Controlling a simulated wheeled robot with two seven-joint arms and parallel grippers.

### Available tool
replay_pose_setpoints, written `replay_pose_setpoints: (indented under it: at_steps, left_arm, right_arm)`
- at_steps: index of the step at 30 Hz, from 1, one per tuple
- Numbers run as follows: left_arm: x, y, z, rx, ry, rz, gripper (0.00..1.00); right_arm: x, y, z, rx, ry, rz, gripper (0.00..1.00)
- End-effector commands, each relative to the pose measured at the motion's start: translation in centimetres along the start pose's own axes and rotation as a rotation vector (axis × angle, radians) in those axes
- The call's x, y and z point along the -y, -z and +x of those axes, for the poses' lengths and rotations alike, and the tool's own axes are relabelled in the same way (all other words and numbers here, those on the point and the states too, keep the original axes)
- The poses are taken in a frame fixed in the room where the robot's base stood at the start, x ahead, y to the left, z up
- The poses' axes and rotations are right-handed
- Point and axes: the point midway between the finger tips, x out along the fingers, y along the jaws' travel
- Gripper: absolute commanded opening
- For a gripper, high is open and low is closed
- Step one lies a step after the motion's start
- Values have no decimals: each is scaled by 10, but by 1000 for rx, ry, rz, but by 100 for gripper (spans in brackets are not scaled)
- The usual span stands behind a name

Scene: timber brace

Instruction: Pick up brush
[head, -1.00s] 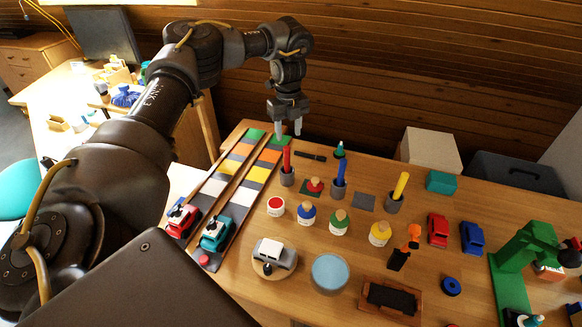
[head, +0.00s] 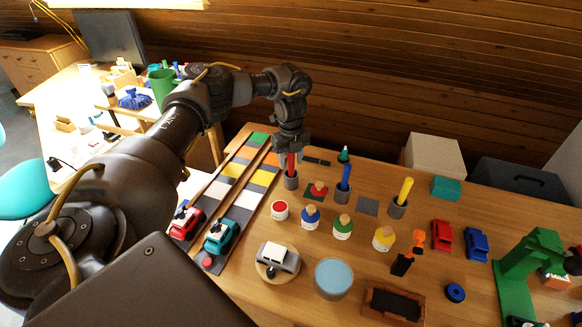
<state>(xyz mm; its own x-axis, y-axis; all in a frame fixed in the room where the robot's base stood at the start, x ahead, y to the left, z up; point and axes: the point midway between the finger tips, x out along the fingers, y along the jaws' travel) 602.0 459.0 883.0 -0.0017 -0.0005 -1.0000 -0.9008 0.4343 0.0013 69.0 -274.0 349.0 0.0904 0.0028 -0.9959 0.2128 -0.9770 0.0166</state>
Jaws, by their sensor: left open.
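A red brush-like stick (head: 291,164) stands upright in a grey cup (head: 291,182) near the back of the table. Similar sticks, a blue one (head: 346,176) and a yellow one (head: 405,190), stand in grey cups to its right. My left gripper (head: 291,150) points down over the red stick, open, with its fingers at the stick's upper part. The fingers hide the stick's top, and I cannot tell whether they touch it. My right gripper is not in view.
A striped ramp (head: 240,180) with a red car (head: 186,221) and a teal car (head: 221,236) lies left of the cup. A dark rod (head: 317,161) lies behind. A green stand (head: 522,270) is at right.

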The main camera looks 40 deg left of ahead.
Motion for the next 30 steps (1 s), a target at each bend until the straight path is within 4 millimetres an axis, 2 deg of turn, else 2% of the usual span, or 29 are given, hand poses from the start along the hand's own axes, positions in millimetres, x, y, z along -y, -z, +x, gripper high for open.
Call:
replay_pose_setpoints:
  at_steps: [3, 9, 20, 27, 30]
  left_arm:
    - [0, 0, 7, -1, -1, 1, 46]
    - [0, 0, 7, 0, 0, 1, 46]
    - [0, 0, 7, 0, 0, 1, 0]
    - [0, 0, 6, 0, 1, 1, 0]
    - [1, 0, 0, 0, 3, 0, 0]
  right_arm:
    - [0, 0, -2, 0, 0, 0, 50]
    - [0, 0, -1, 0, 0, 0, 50]
    - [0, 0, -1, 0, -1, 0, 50]
    - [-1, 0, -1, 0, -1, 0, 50]
    - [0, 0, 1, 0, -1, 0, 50]
